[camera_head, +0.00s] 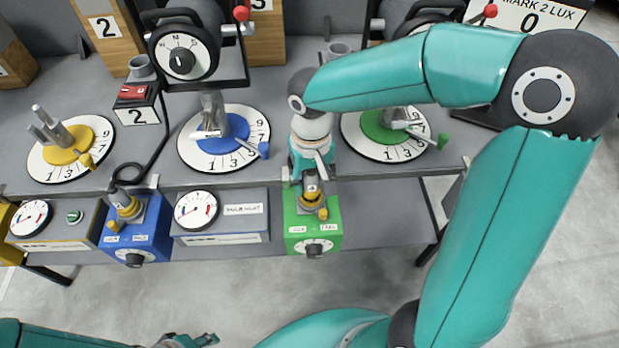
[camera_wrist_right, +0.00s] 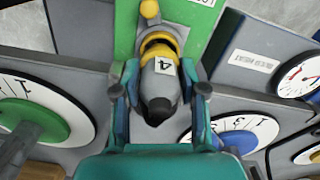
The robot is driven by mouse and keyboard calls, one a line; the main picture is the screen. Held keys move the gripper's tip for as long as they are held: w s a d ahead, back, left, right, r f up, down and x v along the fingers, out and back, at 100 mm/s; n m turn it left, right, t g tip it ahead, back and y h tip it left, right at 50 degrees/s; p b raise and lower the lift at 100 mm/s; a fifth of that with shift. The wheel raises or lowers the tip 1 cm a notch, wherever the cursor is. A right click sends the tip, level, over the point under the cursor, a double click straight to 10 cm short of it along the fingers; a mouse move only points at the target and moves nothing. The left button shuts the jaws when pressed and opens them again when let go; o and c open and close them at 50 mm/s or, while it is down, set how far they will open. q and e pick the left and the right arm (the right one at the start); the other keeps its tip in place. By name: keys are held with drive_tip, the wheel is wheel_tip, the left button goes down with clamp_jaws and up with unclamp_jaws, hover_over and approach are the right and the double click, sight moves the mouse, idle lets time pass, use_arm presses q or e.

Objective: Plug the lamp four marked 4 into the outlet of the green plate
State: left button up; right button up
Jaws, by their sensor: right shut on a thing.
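The plug marked 4 (camera_wrist_right: 165,67) is a grey body with a white label, between the fingers of my right gripper (camera_wrist_right: 160,95) in the right wrist view. Its front end meets a yellow ring (camera_wrist_right: 158,38) on the green outlet plate (camera_wrist_right: 126,32). I cannot tell how deep the plug sits. In the head view my right gripper (camera_head: 311,165) reaches down over the same green plate (camera_head: 325,232), partly hiding the plug. My left gripper (camera_head: 190,341) is at the bottom edge, away from the bench; its fingers are too small to read.
A blue box (camera_head: 149,240) left of the green one holds a cabled plug from the switch marked 2 (camera_head: 138,106). Grey gauge boxes (camera_head: 240,238) stand between and beside them. Dials with yellow, blue and green discs (camera_head: 388,126) lie on the bench behind.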

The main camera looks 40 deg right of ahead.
sight(310, 172)
drive_tip(key=shift+f+b, duration=0.9)
drive_tip(key=shift+f, duration=0.15)
drive_tip(key=o, duration=1.6)
drive_tip(key=shift+r, duration=0.15)
drive_tip(key=shift+r+p, duration=2)
drive_tip(key=shift+r, duration=0.4)
